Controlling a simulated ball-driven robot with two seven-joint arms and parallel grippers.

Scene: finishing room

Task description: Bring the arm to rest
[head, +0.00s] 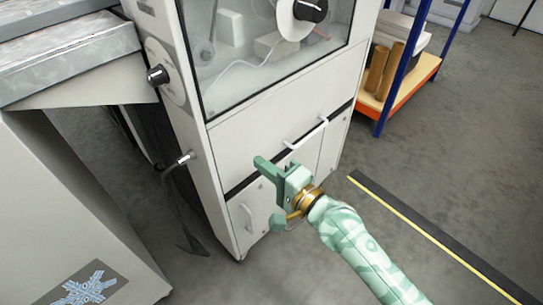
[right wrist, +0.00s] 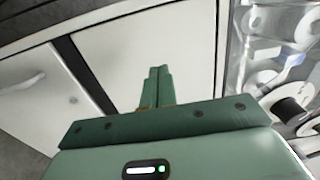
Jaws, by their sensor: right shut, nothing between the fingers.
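My right arm (head: 362,252) comes in from the lower right of the head view, pale green with a brass-coloured ring at the wrist. My right gripper (head: 262,163) is in front of the white cabinet's lower part. In the right wrist view its two green fingers (right wrist: 155,86) lie side by side, shut with nothing between them. Whether the gripper touches the cabinet I cannot tell. My left gripper is not in view.
A white cabinet (head: 262,130) with a glazed upper part, white handles and round knobs stands close in front. A grey-topped machine (head: 70,62) is at left. A blue and orange shelf rack (head: 402,84) stands at upper right. Floor at right is clear, with a black and yellow strip (head: 440,236).

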